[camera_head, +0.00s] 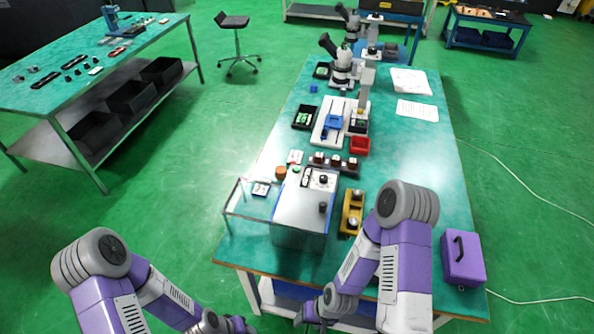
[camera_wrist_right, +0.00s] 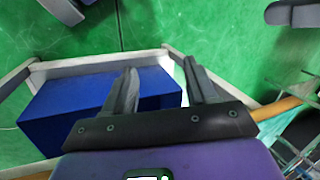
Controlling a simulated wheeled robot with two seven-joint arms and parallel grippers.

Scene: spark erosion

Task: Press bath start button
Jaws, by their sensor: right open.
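A grey box-shaped machine (camera_head: 300,218) stands near the front edge of the green-topped bench, with a small control panel (camera_head: 321,180) on its top. Dark knobs or buttons show on the panel, but they are too small to tell which is the bath start button. My right gripper (camera_head: 305,318) is low, in front of the bench's near edge and apart from the machine. In the right wrist view my right gripper (camera_wrist_right: 160,66) is open with nothing between its fingers. My left gripper (camera_head: 238,326) is at the bottom of the head view, left of the right one; its fingers are unclear.
A clear-walled tank or frame (camera_head: 242,212) stands left of the machine. A yellow fixture (camera_head: 351,212) is to its right, and a purple case (camera_head: 463,258) sits at the right edge. A blue box (camera_wrist_right: 60,112) is under the bench. Microscopes (camera_head: 342,68) stand farther back.

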